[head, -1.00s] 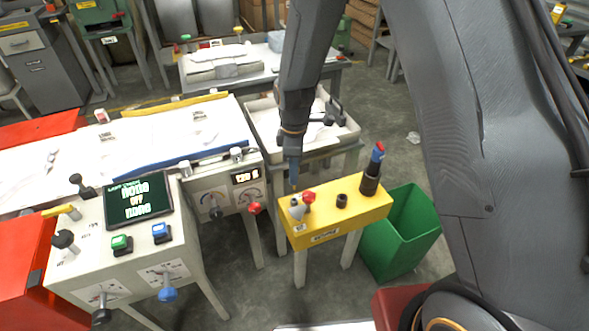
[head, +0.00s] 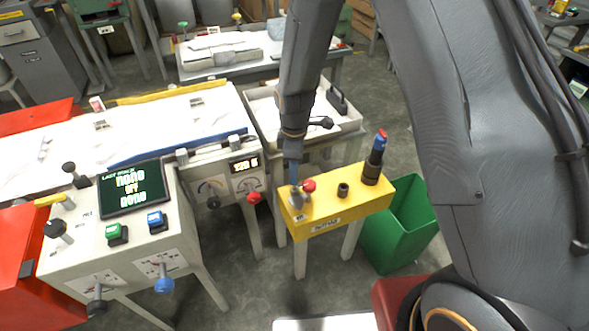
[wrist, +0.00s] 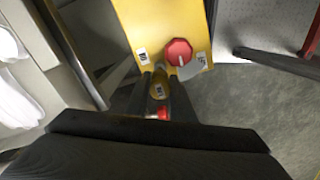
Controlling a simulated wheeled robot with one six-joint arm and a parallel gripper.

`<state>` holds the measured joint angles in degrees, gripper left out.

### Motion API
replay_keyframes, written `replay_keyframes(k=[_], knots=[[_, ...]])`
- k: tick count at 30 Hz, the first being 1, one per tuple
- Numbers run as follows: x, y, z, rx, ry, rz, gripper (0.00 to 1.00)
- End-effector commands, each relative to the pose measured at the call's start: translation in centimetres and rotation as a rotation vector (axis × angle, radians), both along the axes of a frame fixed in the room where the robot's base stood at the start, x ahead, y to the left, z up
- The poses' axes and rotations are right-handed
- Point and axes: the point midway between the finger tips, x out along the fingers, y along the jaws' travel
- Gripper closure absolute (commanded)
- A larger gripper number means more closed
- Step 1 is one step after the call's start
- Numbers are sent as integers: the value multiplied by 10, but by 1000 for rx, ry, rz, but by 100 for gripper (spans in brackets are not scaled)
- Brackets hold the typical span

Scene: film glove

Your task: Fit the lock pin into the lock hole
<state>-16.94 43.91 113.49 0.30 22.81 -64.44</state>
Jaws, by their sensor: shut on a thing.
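My gripper (head: 295,188) is low over the left end of the yellow stand (head: 330,212). It is shut on a small piece that I take for the lock pin. In the wrist view, a brassy body (wrist: 159,90) with a pale label and a red bit (wrist: 157,113) show between the fingers. In the head view, a grey fitting (head: 299,204) stands under the fingertips, beside a red knob (head: 309,185); the red knob also shows in the wrist view (wrist: 179,52). I cannot tell whether the pin touches the stand. The lock hole is not clearly seen.
On the stand, a short dark socket (head: 343,190) and a dark holder (head: 371,174) with a blue and red piece stand to the right. A green bin (head: 400,235) is right of the stand. A control desk (head: 120,230) is at left.

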Motion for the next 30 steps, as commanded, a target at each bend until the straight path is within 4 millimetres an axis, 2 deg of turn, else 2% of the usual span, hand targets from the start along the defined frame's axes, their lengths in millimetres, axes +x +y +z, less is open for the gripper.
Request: replay_keyframes(k=[30], knots=[[0,0,-11,0,1,0,99]])
